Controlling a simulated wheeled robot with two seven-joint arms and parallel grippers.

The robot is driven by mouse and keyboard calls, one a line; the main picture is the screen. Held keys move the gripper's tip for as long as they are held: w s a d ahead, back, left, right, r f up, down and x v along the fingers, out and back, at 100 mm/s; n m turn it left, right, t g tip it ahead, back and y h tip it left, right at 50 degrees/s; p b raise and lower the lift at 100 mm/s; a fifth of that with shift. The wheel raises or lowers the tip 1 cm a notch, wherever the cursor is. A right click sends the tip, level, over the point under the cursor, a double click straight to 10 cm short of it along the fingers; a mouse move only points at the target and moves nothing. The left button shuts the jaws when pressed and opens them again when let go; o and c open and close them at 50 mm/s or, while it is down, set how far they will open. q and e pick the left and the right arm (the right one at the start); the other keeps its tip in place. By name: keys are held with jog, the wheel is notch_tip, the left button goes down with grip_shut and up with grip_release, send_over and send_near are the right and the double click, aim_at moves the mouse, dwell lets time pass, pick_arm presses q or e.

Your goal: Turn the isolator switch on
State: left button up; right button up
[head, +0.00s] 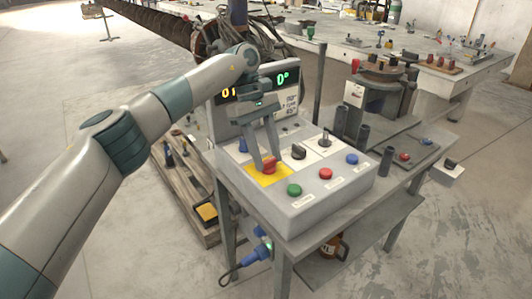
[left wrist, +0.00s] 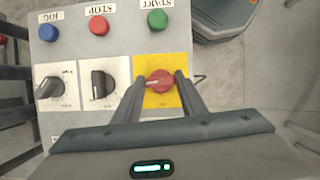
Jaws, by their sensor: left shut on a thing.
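The isolator switch is a red rotary knob (head: 268,165) on a yellow plate (head: 259,180) at the near left of the grey control box (head: 318,203). My left gripper (head: 265,164) reaches down to it and is shut on the knob. In the left wrist view the red knob (left wrist: 159,82) sits between the two fingers of my left gripper (left wrist: 160,86), on the yellow plate (left wrist: 158,99). The knob's bar lies roughly across from finger to finger. The fingers hide part of the knob in the head view. My right gripper is not in view.
A green START button (head: 294,190), red STOP button (head: 325,173) and blue JOG button (head: 351,159) line the box front. Black selector knobs (head: 298,152) sit behind. A display (head: 285,93) stands at the back. A wooden pallet (head: 196,215) lies left of the bench.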

pick_arm(q)
jog(key=shift+w+r+m, duration=0.1)
jog(key=shift+m, duration=0.4)
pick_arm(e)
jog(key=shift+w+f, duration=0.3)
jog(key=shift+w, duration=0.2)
pick_arm(q)
jog(key=o, duration=1)
jog(key=shift+c, duration=0.2)
jog(key=shift+o, duration=0.6)
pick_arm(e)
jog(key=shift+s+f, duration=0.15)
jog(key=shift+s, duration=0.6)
